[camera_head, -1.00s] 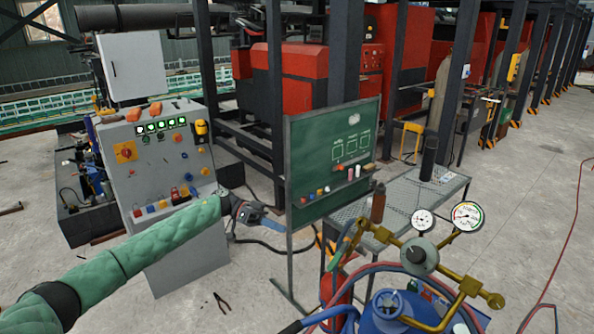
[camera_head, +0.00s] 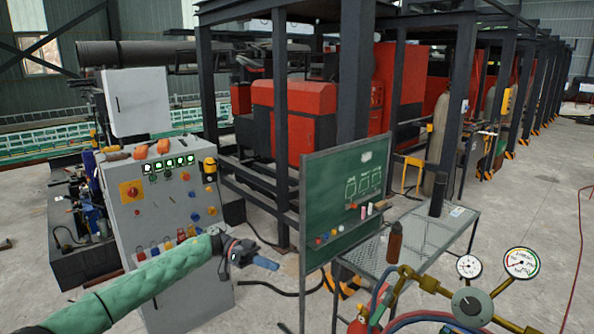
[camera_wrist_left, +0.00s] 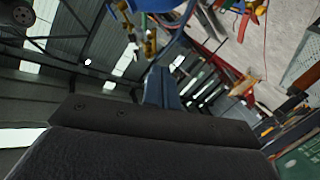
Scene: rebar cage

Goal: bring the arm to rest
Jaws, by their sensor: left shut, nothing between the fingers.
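My left arm, in a green quilted sleeve, comes in from the lower left in the head view. Its left gripper (camera_head: 268,264) is shut and empty, with blue fingers pointing right. It is in front of the control cabinet's right side and left of the green board. In the left wrist view the shut blue fingers (camera_wrist_left: 162,88) stick up beyond a black edge with nothing between them. My right gripper is not in view.
A grey control cabinet (camera_head: 150,225) stands left, behind my left arm. A green board (camera_head: 335,205) and a metal mesh table (camera_head: 425,235) with a brown bottle (camera_head: 394,242) stand right. Pressure gauges (camera_head: 521,262) on brass fittings are at the lower right.

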